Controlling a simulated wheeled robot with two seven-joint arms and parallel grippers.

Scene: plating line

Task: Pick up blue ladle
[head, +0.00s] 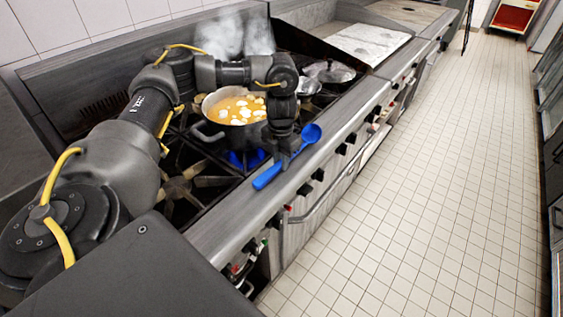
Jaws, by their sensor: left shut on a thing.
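The blue ladle (268,177) is at the front edge of the stove, its handle end toward the lower left and its bowl toward the upper right. My left gripper (284,163) points down from above and is shut on the ladle's handle. The fingertips are small and partly dark against the stove, and I cannot tell whether the ladle touches the steel ledge. My right gripper is not in view.
A steaming pot (236,112) of orange soup with pale pieces stands on a lit burner just behind my left gripper. A lidded pan (331,72) sits farther back. Control knobs line the stove front (330,175). The tiled floor (430,180) at right is clear.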

